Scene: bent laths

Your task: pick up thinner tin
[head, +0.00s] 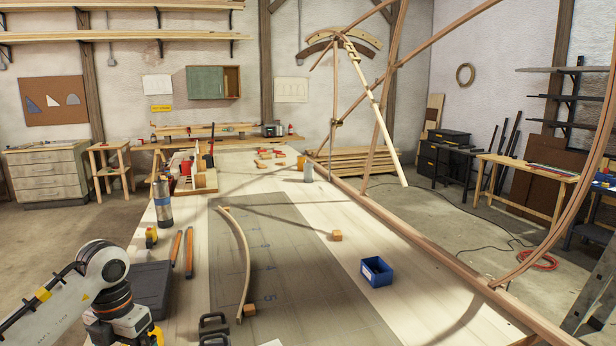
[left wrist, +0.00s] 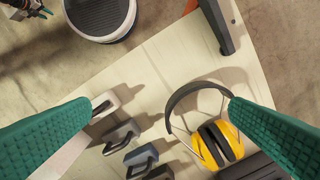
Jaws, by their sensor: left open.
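In the head view, a tall grey and dark cylinder (head: 162,203) stands upright at the bench's left edge. A smaller plain grey cylinder (head: 308,172) stands farther back near the middle. I cannot tell from the labels which is the thinner tin. My left arm is at the head view's lower left, well short of both, its fingers not visible there. In the left wrist view my left gripper (left wrist: 170,105) has its green fingers wide apart with nothing between them. No tin shows there. A small green-tipped part at that view's top left looks like my right gripper (left wrist: 28,9).
Yellow ear defenders (left wrist: 223,140) lie by the left gripper's right finger, with several dark clamps (left wrist: 120,135) nearby. On the bench are a dark case (head: 151,286), orange-handled tools (head: 182,250), a bent lath (head: 243,250) and a blue bin (head: 376,271). A long curved lath frame runs along the right.

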